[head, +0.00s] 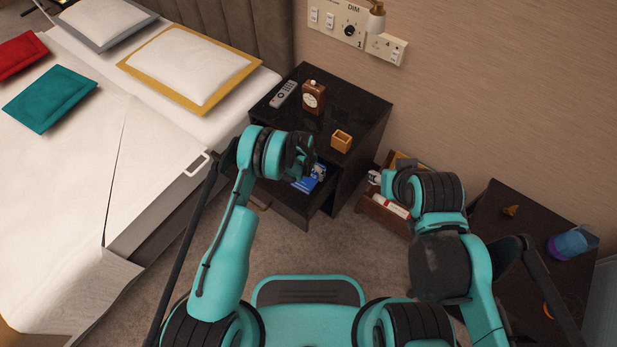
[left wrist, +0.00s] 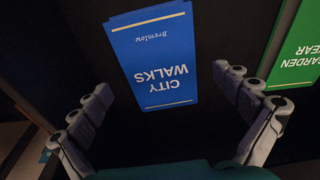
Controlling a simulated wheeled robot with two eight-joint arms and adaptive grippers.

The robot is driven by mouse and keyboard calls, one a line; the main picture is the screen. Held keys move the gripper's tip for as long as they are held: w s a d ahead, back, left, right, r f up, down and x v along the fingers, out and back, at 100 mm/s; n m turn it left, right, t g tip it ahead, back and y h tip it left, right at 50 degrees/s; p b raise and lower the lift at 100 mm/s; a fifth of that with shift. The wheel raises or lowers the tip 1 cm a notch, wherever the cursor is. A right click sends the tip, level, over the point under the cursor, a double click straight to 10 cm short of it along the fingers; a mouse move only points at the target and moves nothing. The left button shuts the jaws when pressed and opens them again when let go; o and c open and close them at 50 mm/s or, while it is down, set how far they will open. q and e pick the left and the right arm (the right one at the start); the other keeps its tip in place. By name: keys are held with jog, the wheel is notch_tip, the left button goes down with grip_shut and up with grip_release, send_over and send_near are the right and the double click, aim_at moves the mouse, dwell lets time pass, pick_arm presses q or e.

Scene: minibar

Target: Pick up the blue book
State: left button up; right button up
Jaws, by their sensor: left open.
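The blue book (head: 304,184), titled "City Walks", lies cover up in the open dark drawer (head: 288,203) of the nightstand. The left wrist view shows the book (left wrist: 152,58) ahead, its near end reaching between the fingers. My left gripper (head: 306,158) is over the drawer, and partly covers the book in the head view. In the left wrist view this gripper (left wrist: 162,84) is open, one finger on each side of the book's near end, with nothing held. My right arm is bent at the right; its fingers cannot be made out.
A green book (left wrist: 296,50) lies right of the blue one in the left wrist view. The bed (head: 75,150) borders the left; a wooden crate (head: 385,216) stands right.

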aim_at(309, 176)
pick_arm(q)
jog(key=f, duration=0.3)
jog(key=shift+w+d+b, duration=0.15)
jog(key=shift+w+b, duration=0.1)
jog(key=shift+b, duration=0.15)
jog(key=shift+r, duration=0.15)
jog(key=shift+c, duration=0.6)
jog(key=c, duration=1.2)
jog(key=shift+r, duration=0.15)
